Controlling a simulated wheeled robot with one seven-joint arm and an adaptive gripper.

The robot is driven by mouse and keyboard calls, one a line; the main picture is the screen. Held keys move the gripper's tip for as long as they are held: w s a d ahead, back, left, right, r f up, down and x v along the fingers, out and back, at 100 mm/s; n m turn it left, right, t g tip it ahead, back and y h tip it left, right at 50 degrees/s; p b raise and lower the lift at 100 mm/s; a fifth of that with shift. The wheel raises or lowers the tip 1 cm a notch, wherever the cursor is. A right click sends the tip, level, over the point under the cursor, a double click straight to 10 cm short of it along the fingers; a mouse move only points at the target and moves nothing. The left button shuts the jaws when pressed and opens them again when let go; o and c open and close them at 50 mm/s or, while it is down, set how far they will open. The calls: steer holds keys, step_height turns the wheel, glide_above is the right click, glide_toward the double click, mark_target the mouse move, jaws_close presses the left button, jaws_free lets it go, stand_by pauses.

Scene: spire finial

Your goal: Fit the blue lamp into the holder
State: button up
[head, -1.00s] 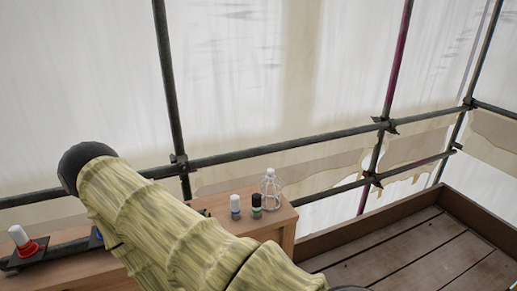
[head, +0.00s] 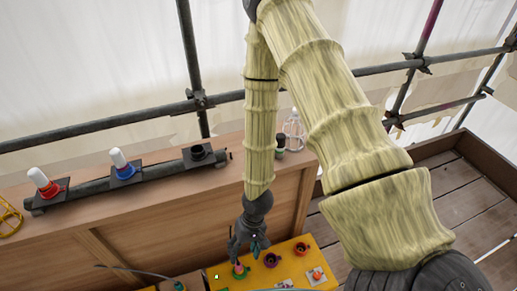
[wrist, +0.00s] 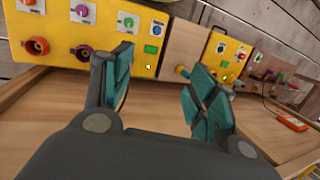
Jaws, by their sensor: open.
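In the head view, a white-topped lamp with a blue base (head: 121,163) stands on a black plate on the rail. To its right, a black holder (head: 200,153) looks empty. Another blue-and-white item seen earlier at the bench's right end is now hidden behind my arm, so I cannot tell which one is the blue lamp. My gripper (head: 247,254) points down in front of the bench, close above a yellow panel. In the wrist view, my gripper (wrist: 160,66) has its teal pads apart with nothing held between them.
A red-based white lamp (head: 45,183) stands at the rail's left. A dark bottle (head: 280,144) and a clear glass vessel (head: 294,129) stand at the bench's right end. Yellow panels with knobs (head: 290,270) lie below my gripper. Scaffold pipes (head: 300,88) run behind.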

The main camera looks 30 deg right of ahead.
steer(key=w+d+r+m+t+h, duration=0.4)
steer(key=w+d+r+t+h, duration=0.15)
steer(key=w+d+r, duration=1.85)
steer(key=shift+g+h, duration=0.25)
steer(key=shift+g, duration=0.2)
steer(key=shift+w+a+f+p, duration=0.1)
steer(key=shift+w+f+p, duration=0.3)
steer(key=shift+f, duration=0.6)
steer(key=shift+w+a+f+p, duration=0.15)
steer(key=shift+w+f, duration=0.45)
steer(key=shift+f, duration=0.35)
steer(key=shift+w+a+f+p, duration=0.1)
steer(key=shift+w+f+p, duration=0.3)
steer(key=shift+f, duration=0.7)
steer(key=shift+f, duration=0.1)
steer(key=shift+s+p+x, duration=0.2)
steer(key=shift+p+x, duration=0.95)
steer(key=shift+x, duration=0.35)
steer(key=shift+p+x, duration=0.35)
steer(key=shift+x, duration=0.7)
steer(key=shift+a, duration=0.1)
